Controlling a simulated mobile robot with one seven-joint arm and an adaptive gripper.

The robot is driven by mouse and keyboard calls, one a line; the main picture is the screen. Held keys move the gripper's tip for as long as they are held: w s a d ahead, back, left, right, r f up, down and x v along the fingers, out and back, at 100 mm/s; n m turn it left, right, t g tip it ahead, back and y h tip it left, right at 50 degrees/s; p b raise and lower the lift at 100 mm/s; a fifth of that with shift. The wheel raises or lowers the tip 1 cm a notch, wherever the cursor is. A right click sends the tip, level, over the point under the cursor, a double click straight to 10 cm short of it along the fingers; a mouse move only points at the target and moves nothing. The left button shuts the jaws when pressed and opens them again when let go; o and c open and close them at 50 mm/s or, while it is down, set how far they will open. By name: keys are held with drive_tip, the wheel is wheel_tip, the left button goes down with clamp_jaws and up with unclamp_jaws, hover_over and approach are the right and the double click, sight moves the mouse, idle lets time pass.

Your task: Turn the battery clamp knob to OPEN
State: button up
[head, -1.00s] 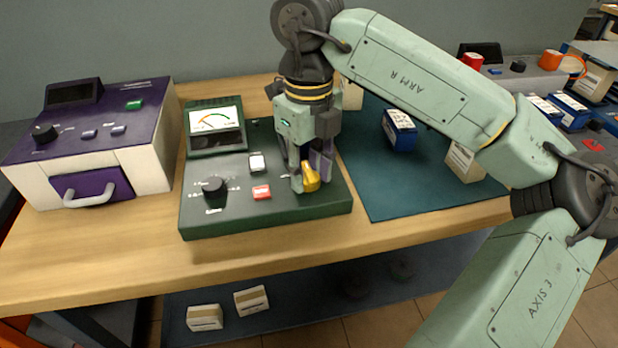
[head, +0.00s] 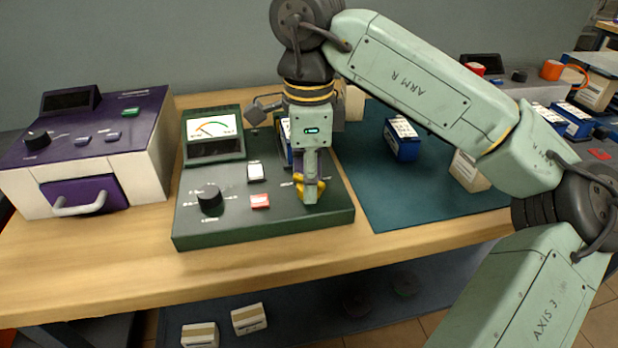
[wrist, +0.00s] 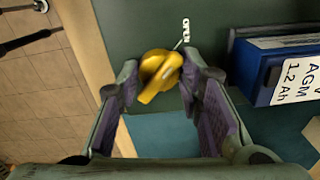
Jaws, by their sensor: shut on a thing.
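The yellow clamp knob (head: 319,187) is on the right part of the green tester's top (head: 240,222). My gripper (head: 311,190) points down over it, shut on the knob; the near finger hides part of it. In the wrist view the knob (wrist: 158,78) sits between the two purple-padded fingers of my gripper (wrist: 164,84). Its grip bar slants from lower left to upper right, roughly in line with the white tick by the OPEN label (wrist: 186,30). A blue battery (wrist: 280,70) marked AGM 12 Ah shows at the right; in the head view it is mostly hidden behind my gripper.
The tester also carries a black knob (head: 210,201), a red button (head: 260,201) and a meter (head: 212,127). A purple and white machine (head: 150,170) stands to the left. Another blue battery (head: 402,138) and a box (head: 468,170) stand on the teal mat (head: 400,205). The front bench strip is clear.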

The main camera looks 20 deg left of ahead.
drive_tip(key=shift+o, duration=0.3)
drive_tip(key=shift+n, duration=0.7)
drive_tip(key=shift+s+f, duration=0.1)
drive_tip(key=o, duration=1.1)
wheel_tip(320, 180, up, 12)
drive_tip(key=shift+r, duration=0.1)
